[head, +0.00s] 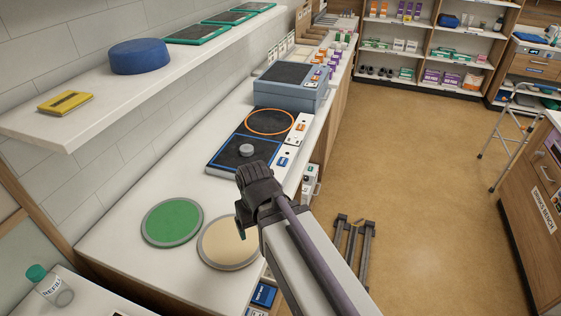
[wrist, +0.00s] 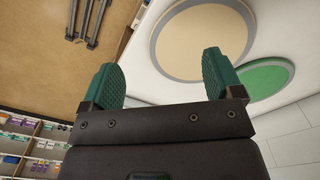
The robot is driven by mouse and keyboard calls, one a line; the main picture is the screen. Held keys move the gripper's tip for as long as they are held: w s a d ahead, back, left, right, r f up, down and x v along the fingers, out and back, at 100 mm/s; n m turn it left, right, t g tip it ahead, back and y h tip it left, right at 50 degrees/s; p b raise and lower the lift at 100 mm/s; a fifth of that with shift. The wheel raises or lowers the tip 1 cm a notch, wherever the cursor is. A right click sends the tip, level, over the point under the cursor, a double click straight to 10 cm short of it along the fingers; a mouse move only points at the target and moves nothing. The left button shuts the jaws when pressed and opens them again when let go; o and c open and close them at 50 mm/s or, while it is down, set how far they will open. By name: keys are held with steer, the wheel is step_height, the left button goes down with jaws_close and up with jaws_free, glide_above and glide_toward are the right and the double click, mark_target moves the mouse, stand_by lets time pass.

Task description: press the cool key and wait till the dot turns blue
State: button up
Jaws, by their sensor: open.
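A black two-zone plate (head: 225,158) lies on the white counter, with a blue square outline in front and an orange ring behind. A small grey round piece (head: 246,150) sits inside the blue square. On the white strip at its right are a blue-marked key (head: 283,162) and an orange-marked key (head: 300,127). I cannot read their labels or make out a status dot. My gripper (head: 242,231) hangs in front of the plate, near the beige disc, apart from the keys. In the wrist view my gripper (wrist: 160,80) shows two spread green fingers with nothing between them.
A beige disc (head: 230,243) and a green disc (head: 172,222) lie on the near counter. A grey-blue box (head: 288,92) with its own marked strip stands behind the plate. A shelf (head: 90,112) overhangs at left. The floor at right is mostly open.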

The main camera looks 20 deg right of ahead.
steer(key=shift+w+d+f, duration=0.1)
steer(key=shift+w+d, duration=0.05)
steer(key=shift+c, duration=0.4)
